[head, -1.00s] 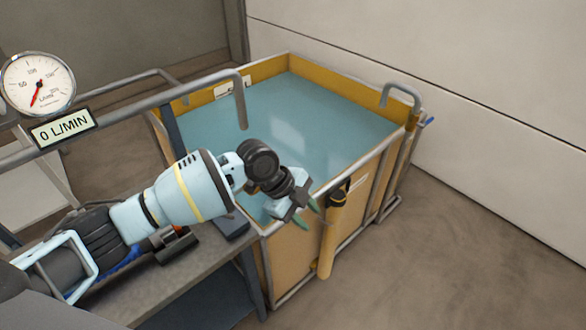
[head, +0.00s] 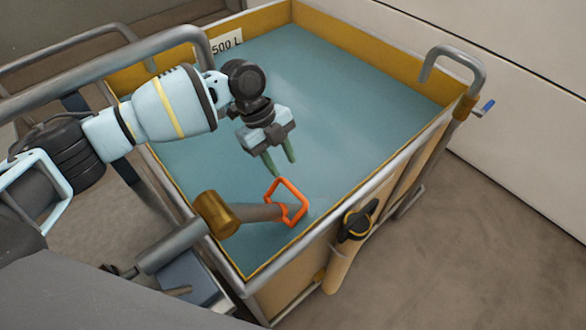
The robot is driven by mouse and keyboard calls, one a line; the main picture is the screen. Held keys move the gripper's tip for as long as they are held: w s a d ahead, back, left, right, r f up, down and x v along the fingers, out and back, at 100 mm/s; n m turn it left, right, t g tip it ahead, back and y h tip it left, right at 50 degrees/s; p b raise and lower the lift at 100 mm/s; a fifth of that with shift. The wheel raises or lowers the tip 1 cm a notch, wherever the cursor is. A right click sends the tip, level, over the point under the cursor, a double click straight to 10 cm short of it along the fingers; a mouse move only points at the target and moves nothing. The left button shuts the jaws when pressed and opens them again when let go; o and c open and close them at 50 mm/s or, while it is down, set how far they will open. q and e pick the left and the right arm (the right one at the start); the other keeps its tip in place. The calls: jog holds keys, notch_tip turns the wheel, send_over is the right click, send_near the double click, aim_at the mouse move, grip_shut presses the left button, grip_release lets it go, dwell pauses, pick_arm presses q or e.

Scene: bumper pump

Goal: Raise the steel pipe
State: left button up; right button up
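Several grey steel pipes are in view, and I cannot tell for certain which one the task means. A long bent pipe (head: 130,55) runs from the left and curves down at the tank's left side. A hooked pipe (head: 466,60) stands at the tank's far right corner. A short grey pipe (head: 255,212) with a brass collar (head: 215,213) and an orange loop handle (head: 289,200) reaches over the tank's near left part. My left gripper (head: 281,166) is above the orange handle, its two green fingers apart and empty. My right gripper is not in view.
The tank (head: 347,220) holds blue-green water and has yellow inner walls and a grey rim. A black knob (head: 358,222) sits on its near right side, and a blue lever (head: 488,105) at the far right corner. The floor at right is clear.

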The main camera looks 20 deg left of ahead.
aim_at(294, 190)
pick_arm(q)
jog(key=shift+x, duration=3.9)
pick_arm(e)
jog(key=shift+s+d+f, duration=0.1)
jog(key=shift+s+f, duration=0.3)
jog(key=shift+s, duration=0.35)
pick_arm(q)
jog(key=shift+s, duration=0.15)
jog(key=shift+c, duration=0.4)
grip_shut()
jog(key=shift+r, duration=0.1)
